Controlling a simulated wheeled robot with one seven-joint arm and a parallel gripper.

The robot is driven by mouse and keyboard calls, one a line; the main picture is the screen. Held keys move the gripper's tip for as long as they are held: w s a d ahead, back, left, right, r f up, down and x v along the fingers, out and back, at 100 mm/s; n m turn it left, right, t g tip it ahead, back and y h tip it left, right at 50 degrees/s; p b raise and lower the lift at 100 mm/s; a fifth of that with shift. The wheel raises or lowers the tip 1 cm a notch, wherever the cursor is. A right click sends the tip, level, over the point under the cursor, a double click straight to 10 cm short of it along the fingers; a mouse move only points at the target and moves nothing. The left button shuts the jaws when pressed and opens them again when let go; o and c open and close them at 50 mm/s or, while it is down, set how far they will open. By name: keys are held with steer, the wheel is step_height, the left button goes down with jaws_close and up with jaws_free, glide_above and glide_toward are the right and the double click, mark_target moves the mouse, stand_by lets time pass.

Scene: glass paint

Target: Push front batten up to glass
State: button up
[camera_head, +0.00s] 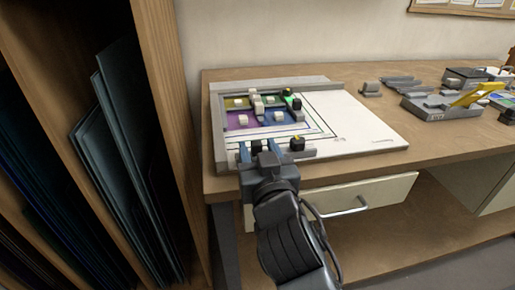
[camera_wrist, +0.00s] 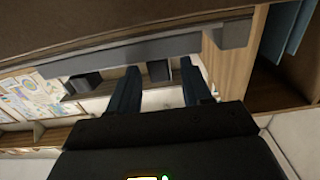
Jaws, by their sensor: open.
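The front batten (camera_head: 306,154) is a grey bar along the near edge of the white board, partly hidden by my gripper. The glass (camera_head: 241,120) lies behind it as yellow, green, purple and blue panes with pale blocks on top. A pale strip of board with printed lines shows between the panes and the front batten. My gripper (camera_head: 260,148) is open at the front batten, its two blue fingers apart. Black knobs (camera_head: 297,144) stand at the batten. In the wrist view, a grey bar, apparently the batten (camera_wrist: 140,53), crosses beyond my fingers (camera_wrist: 160,88); contact cannot be told.
Grey battens line the board's left (camera_head: 218,137) and back (camera_head: 260,86) sides. The board's right part (camera_head: 355,125) is bare. Grey holders and a tray with a yellow tool (camera_head: 478,95) stand at right. A wooden rack with glass sheets (camera_head: 105,160) rises close on the left.

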steer(key=shift+w+a, duration=0.1)
steer(key=shift+w, duration=0.15)
jaws_close()
stand_by(0.3)
